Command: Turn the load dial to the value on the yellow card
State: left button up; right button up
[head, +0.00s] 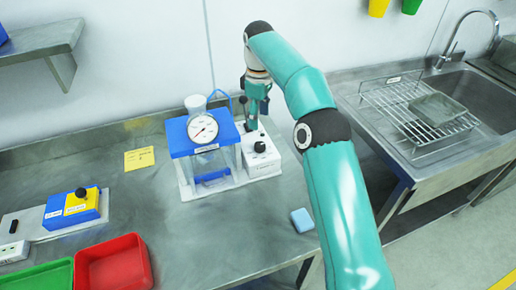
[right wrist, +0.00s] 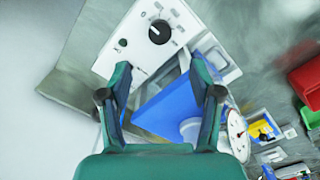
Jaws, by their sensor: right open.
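A black round dial (head: 260,147) sits on a white control box (head: 266,163) beside the blue-topped dosing unit. In the right wrist view the dial (right wrist: 159,31) lies beyond the open fingertips, with scale marks around it too small to read. The yellow card (head: 139,158) lies on the steel bench left of the unit; its writing is not legible. My right gripper (head: 254,122) hangs above and behind the control box, apart from the dial. In the right wrist view the gripper (right wrist: 160,66) is open, with nothing between its fingers. My left gripper is out of view.
The blue-topped unit (head: 181,143) carries a round gauge (head: 203,128) close left of the gripper. A blue-yellow device (head: 75,208), a red bin (head: 112,265) and a green bin (head: 40,279) stand at left. A light-blue block (head: 302,220) lies near the bench edge.

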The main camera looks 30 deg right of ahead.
aim_at(259, 144)
notch_tip(259, 144, down, 11)
jog(key=shift+s+b, duration=0.1)
jog(key=shift+b, duration=0.3)
jog(key=c, duration=1.1)
